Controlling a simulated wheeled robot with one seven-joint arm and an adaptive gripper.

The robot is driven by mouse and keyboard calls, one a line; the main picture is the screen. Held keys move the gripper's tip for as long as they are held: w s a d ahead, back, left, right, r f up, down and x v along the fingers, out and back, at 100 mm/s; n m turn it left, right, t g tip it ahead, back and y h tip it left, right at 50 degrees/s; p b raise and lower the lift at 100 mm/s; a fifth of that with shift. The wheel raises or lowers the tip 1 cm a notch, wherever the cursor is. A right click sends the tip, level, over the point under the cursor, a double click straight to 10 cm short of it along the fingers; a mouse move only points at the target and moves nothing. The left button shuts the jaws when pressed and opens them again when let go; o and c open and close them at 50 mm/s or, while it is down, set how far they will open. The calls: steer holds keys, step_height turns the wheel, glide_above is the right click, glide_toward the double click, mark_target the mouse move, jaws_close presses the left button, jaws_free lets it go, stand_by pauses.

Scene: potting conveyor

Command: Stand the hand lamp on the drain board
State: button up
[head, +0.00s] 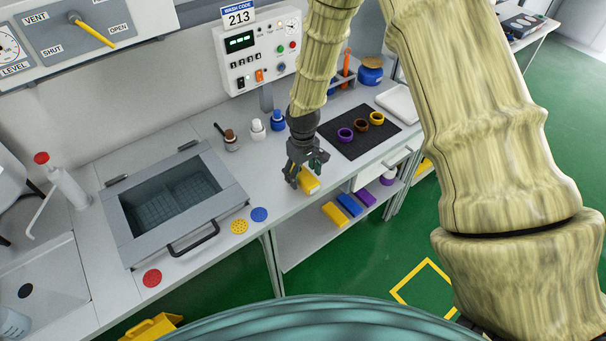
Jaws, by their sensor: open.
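My gripper (304,176) is open above the front edge of the counter. A yellow block-like thing (310,184) lies on the counter right at its fingertips; the fingers partly cover it, and I cannot tell whether they touch it. I cannot make out a hand lamp for certain. A sink unit (48,268) with a dark drain hole is at the far left; I cannot tell which surface is the drain board.
Jars (257,130) stand behind my gripper. A black mat (336,143) with several coloured rings lies to the right. Coloured discs (239,226) lie in front. Blocks (349,204) lie on a lower shelf.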

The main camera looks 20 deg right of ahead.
steer(key=shift+f, duration=0.45)
steer(key=c, duration=1.2)
steer(key=shift+c, duration=0.2)
steer(key=shift+r, duration=0.15)
